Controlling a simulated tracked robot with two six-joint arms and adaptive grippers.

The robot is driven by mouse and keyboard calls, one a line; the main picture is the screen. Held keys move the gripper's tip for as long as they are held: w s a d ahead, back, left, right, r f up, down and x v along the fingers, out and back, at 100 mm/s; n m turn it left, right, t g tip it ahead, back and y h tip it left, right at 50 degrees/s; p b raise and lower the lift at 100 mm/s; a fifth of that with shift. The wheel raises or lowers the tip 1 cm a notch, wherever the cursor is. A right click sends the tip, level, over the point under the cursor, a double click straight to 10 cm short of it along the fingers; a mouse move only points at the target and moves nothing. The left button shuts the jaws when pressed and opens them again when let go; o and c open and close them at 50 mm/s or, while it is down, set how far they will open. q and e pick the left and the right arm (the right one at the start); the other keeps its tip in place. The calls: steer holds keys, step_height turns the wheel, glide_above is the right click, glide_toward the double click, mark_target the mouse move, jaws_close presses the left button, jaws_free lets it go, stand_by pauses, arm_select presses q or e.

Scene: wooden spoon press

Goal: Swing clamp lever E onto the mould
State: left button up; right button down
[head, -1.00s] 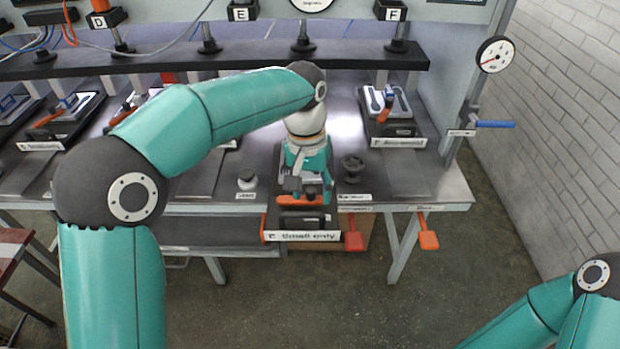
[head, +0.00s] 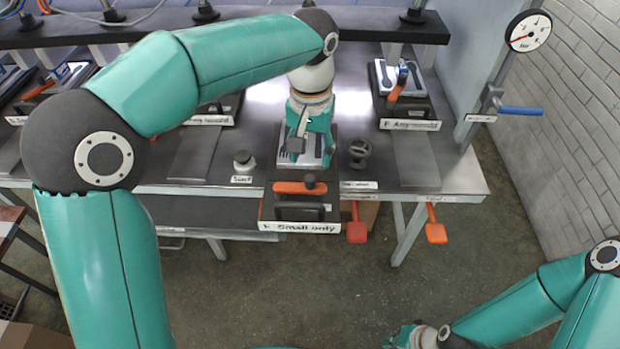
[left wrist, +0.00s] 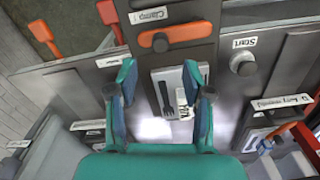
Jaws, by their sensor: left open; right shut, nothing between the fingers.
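Station E's carriage (head: 322,205), labelled "E Small only", is pulled out at the bench front. Its orange clamp lever (head: 301,188), with a dark knob, lies crosswise on the carriage, in front of the silver mould (head: 312,157) and apart from it. The lever (left wrist: 175,37) also shows in the left wrist view beside a "Clamp" label. My left gripper (head: 308,148) is over the mould and hides part of it. In the left wrist view its fingers (left wrist: 158,78) are open and empty, with the mould (left wrist: 172,92) between and below them. My right gripper (head: 408,337) is low at the bottom edge, shut and empty.
A start button (head: 243,161) stands left of the carriage and a dark knob (head: 359,150) right of it. Station F's mould (head: 400,77) is further right. A gauge (head: 529,31) and blue handle (head: 521,111) stand at right.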

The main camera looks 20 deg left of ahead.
mark_target(310, 177)
arm_select(q)
step_height(310, 177, down, 8)
stand_by(0.5)
jaws_close()
